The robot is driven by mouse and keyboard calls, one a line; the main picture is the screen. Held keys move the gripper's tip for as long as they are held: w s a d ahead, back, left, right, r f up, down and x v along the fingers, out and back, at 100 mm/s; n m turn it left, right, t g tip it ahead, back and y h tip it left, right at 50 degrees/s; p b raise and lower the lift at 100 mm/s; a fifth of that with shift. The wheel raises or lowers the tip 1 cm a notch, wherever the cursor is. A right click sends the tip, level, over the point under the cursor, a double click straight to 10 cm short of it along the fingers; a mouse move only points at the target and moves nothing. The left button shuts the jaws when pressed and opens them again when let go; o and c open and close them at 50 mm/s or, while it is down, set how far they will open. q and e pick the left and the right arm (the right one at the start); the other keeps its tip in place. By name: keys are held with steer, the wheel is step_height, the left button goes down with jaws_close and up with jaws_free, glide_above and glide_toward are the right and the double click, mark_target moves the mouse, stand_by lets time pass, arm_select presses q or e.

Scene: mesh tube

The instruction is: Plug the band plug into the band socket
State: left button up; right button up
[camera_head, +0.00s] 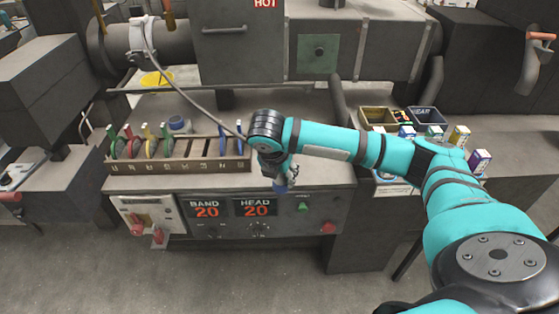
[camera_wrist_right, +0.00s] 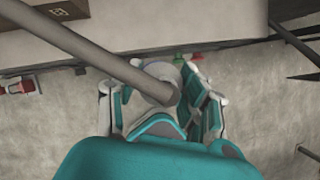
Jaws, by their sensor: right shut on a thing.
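My right gripper (camera_head: 279,172) hangs in front of the machine's front panel, to the right of the head display. It is shut on the band plug, whose blue end (camera_head: 280,187) shows below the fingers. In the wrist view the right gripper (camera_wrist_right: 163,92) has its fingers on both sides of the pale, round plug (camera_wrist_right: 158,70). A thick grey cable (camera_wrist_right: 85,45) runs from the plug to the upper left. In the head view the cable (camera_head: 185,95) rises to a pale clamp on the barrel. My left gripper is not in view.
A rack (camera_head: 180,165) with several coloured discs stands left of the gripper. The panel has a band display (camera_head: 207,209), a head display (camera_head: 255,207), a green button (camera_head: 303,207) and a red button (camera_head: 328,227). A white plate (camera_head: 130,213) with red parts sits at left.

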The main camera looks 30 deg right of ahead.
mark_target(282, 189)
steer(key=s+a, duration=0.2)
steer(key=s, duration=0.2)
steer(key=shift+s+a+r, duration=0.25)
steer(key=shift+s+a, duration=0.1)
steer(key=shift+a, duration=0.05)
steer(key=s+a+r+m+g+y, duration=0.1)
steer(key=s+a+m+g+y, duration=0.1)
steer(key=m, duration=1)
steer(key=s+a+r+m+g+y, duration=0.1)
steer(key=s+a+m+g, duration=0.4)
steer(key=m, duration=0.8)
steer(key=shift+s+a+r+y, duration=0.4)
steer(key=shift+s+a+r, duration=0.35)
steer(key=shift+s+a, duration=0.75)
steer(key=shift+w+a, duration=0.2)
steer(key=shift+w, duration=0.05)
